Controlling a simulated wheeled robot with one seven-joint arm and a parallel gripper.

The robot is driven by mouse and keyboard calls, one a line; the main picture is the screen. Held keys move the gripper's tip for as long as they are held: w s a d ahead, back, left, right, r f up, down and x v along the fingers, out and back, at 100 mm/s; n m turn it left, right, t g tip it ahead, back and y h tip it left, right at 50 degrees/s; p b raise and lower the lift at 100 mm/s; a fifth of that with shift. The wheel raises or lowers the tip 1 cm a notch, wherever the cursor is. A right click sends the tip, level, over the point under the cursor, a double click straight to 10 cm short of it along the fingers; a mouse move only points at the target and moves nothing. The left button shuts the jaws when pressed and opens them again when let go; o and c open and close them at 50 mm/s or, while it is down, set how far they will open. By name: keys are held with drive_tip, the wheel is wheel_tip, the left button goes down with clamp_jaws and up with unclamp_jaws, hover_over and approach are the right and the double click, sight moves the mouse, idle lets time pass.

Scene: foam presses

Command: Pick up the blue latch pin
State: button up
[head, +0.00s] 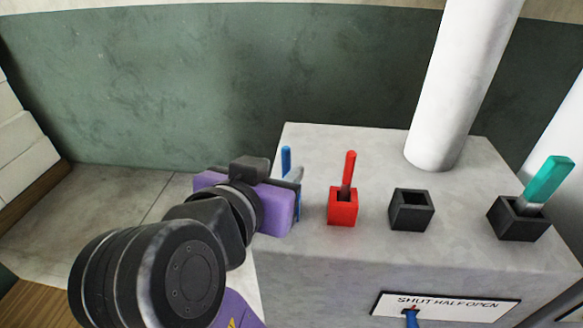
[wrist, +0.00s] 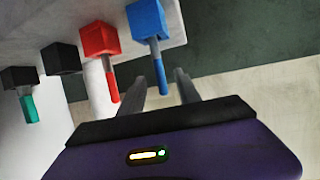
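The blue latch pin (head: 286,158) stands in its socket at the left end of the grey press block. In the wrist view the pin (wrist: 160,76) shows a blue handle and a grey shaft going into a blue square socket (wrist: 149,20). My gripper (head: 291,178) is at the block's left end, its purple body hiding most of the socket in the head view. In the wrist view my gripper's two fingers (wrist: 160,88) are spread, one on each side of the pin's handle, with gaps visible. I cannot tell how deep the pin lies between them.
A red pin (head: 349,168) stands in a red socket (head: 342,207) close to my gripper's right. Beyond are an empty black socket (head: 410,211) and a teal pin (head: 548,180) in a black socket. A white column (head: 455,90) rises behind. A SHUT/HALF/OPEN label (head: 450,306) is on the front.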

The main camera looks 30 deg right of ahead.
drive_tip(key=p+x, duration=0.1)
drive_tip(key=x, duration=0.6)
drive_tip(key=shift+d+r, duration=0.15)
drive_tip(key=shift+d, duration=0.05)
drive_tip(key=shift+w, duration=0.15)
clamp_jaws()
